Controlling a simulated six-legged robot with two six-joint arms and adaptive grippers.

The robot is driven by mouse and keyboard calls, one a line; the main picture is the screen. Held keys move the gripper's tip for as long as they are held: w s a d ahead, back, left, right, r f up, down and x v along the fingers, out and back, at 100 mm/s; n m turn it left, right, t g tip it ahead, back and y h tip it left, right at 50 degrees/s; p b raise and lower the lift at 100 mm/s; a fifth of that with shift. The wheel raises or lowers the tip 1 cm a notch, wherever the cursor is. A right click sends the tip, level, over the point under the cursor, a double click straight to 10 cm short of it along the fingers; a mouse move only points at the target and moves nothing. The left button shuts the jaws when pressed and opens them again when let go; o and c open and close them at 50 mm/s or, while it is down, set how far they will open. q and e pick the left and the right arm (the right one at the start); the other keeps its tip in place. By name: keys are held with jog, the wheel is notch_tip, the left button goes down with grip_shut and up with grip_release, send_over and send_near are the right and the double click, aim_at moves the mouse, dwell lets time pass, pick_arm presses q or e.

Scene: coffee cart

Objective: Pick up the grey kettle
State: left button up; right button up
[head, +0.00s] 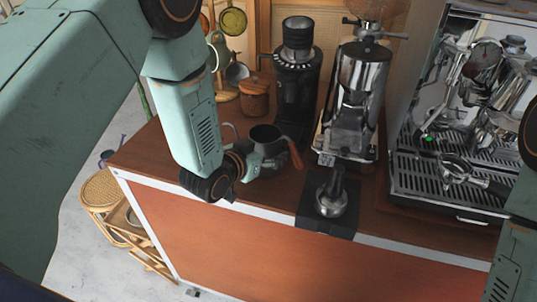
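The grey kettle (268,138) stands upright on the wooden counter, left of centre in the head view. Its brown handle (295,154) points right and towards the front edge. My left gripper (249,167) is at the kettle's left front side, close to its body. The wrist partly covers the gripper, and the dark fingers blend with the kettle, so I cannot tell whether they touch it or how far they are apart. My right gripper is out of view; only part of my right arm shows at the right edge.
A tamper (332,190) stands on a black mat (318,221) at the front edge. Behind the kettle are a black grinder (297,85) and a wooden lidded jar (254,97). A chrome grinder (357,90) and espresso machine (450,180) stand right. Cups hang on a rack behind.

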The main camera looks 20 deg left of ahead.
pick_arm(q)
jog(key=shift+a, duration=0.1)
jog(key=c, duration=0.9)
